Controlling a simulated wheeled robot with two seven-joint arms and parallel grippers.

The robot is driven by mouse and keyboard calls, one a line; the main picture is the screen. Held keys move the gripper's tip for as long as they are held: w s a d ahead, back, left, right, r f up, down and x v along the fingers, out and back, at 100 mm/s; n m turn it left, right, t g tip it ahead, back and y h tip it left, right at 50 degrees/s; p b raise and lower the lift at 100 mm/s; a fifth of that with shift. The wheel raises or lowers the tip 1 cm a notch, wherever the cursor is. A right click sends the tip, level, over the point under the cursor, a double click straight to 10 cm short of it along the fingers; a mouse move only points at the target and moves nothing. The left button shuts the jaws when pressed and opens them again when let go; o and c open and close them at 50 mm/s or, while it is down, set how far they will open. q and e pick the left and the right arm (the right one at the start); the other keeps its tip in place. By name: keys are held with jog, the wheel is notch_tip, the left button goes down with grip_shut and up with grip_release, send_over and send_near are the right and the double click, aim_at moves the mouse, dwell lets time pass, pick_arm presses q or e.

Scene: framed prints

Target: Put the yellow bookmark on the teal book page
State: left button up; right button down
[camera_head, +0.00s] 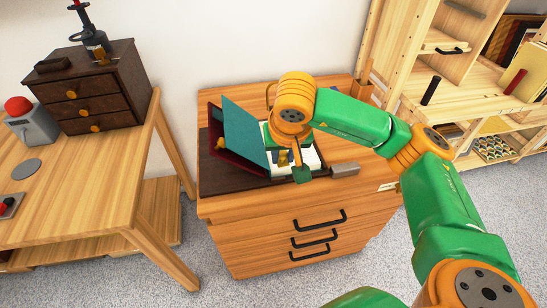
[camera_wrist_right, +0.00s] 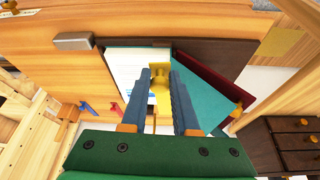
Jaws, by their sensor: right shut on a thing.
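My right gripper (camera_head: 284,157) is over the open book on the cabinet. In the right wrist view its two blue fingers (camera_wrist_right: 161,78) are shut on the yellow bookmark (camera_wrist_right: 160,92), above the white page (camera_wrist_right: 124,72). The teal book page (camera_head: 243,130) stands tilted up left of the gripper; it also shows in the right wrist view (camera_wrist_right: 205,102). A dark red leaf or cover (camera_head: 229,155) leans behind it. The wrist and hand hide part of the book in the head view. I cannot tell whether the bookmark touches a page. My left gripper is out of view.
The book lies on a dark mat (camera_head: 222,183) on a wooden cabinet (camera_head: 255,210). A grey block (camera_head: 345,170) sits right of the book. A table with a dark drawer box (camera_head: 95,90) stands left, and shelves (camera_head: 450,95) stand at the right.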

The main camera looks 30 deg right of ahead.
pick_arm(q)
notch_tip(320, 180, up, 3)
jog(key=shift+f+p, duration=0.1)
jog(key=shift+p, duration=0.85)
pick_arm(e)
jog(key=d+f, duration=0.1)
jog(key=d, duration=0.5)
jog(key=shift+w+f+m, duration=0.15)
jog(key=shift+w+m, duration=0.25)
notch_tip(320, 180, down, 8)
jog(key=b, duration=0.7)
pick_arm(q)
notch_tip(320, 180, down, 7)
pick_arm(e)
jog(key=c, duration=0.6)
grip_release()
